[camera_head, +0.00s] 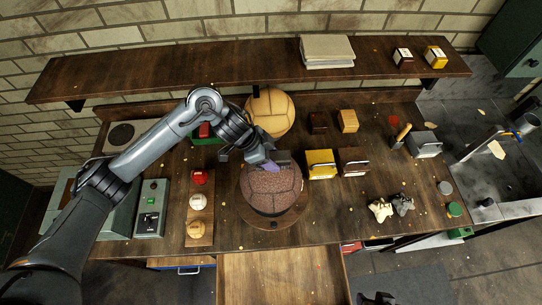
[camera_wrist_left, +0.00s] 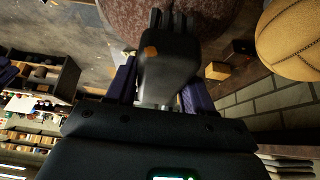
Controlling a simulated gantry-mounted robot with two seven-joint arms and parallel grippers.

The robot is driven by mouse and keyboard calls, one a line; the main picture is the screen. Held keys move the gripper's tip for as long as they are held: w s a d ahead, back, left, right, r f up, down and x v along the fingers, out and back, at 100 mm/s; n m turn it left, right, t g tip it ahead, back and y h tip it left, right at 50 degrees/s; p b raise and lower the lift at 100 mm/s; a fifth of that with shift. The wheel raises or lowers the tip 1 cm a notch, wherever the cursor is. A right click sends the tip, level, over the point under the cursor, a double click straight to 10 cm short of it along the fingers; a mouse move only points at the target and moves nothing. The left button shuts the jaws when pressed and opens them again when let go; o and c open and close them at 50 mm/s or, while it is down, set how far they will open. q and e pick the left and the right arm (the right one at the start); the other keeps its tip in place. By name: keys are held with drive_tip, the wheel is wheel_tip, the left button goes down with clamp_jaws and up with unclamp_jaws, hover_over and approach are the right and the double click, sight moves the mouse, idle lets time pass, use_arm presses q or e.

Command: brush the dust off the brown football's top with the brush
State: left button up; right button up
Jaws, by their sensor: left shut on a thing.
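The brown football (camera_head: 272,188), a dark pebbled ball with seams, sits on a round stand (camera_head: 300,210) on the workbench. It also shows at the top of the left wrist view (camera_wrist_left: 215,12). My left gripper (camera_head: 268,163) is over the ball's top edge, shut on the brush. The brush (camera_wrist_left: 170,65) is a dark block between the purple fingers, its far end overlapping the ball in the left wrist view. I cannot tell whether it touches the leather. A dark shape at the bottom edge may be my right gripper (camera_head: 376,298); its fingers are unclear.
A tan ball (camera_head: 270,111) stands behind the football. A yellow box (camera_head: 320,164) and a brown box (camera_head: 354,161) stand close on its right. A strip with small balls (camera_head: 199,217) lies left. An open drawer (camera_head: 285,275) juts out in front.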

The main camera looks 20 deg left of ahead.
use_arm(q)
drive_tip(key=shift+f, duration=0.55)
idle(0.4)
drive_tip(key=shift+d, duration=0.1)
